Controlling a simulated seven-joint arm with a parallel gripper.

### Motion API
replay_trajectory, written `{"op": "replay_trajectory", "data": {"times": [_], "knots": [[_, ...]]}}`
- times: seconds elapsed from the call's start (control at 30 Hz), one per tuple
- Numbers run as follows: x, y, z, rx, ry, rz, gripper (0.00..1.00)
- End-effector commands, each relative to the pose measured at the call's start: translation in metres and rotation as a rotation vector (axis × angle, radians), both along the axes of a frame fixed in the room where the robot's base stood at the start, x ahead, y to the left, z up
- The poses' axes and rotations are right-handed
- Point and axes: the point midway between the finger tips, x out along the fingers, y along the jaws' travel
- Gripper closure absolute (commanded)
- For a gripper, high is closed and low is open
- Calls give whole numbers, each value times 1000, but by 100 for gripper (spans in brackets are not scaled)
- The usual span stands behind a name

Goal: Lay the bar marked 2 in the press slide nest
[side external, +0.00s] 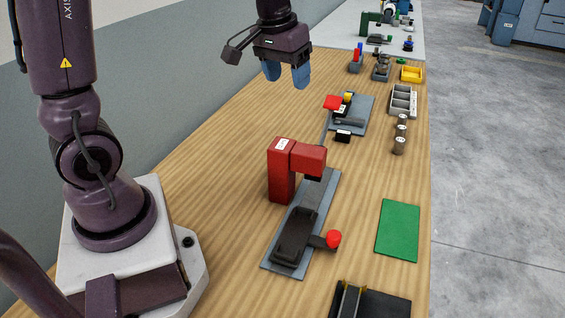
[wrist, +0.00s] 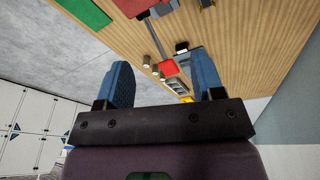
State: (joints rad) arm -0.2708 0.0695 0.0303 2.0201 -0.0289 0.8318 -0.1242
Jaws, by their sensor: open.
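The red press (side external: 283,172) stands on a grey plate at mid bench. In front of its head is a dark slide (side external: 294,236) with a red-knobbed handle (side external: 333,238); I see no bar in it, though its recess is hard to make out. Several short grey cylinders (side external: 398,146), which may be the bars, stand in a row near the right bench edge; their marks are too small to read. They also show in the wrist view (wrist: 146,60). My gripper (side external: 286,77) is open and empty, high above the bench, behind and apart from the press.
A green mat (side external: 398,230) lies right of the press. A black fixture (side external: 375,304) sits at the front edge. Behind the press is another fixture with a red flap (side external: 332,102). A grey divided tray (side external: 403,101) and yellow bin (side external: 411,74) stand farther back.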

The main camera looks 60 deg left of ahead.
Motion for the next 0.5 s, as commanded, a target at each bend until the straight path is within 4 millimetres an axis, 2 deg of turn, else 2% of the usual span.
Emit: {"op": "replay_trajectory", "data": {"times": [0.03,0.1,0.3,0.4,0.5], "knots": [[11,16,-19,-13,35,47,38],[24,38,-42,-27,69,107,38],[43,92,-114,-62,156,256,38],[45,109,-142,-73,184,304,38],[44,119,-159,-80,200,333,38]]}}
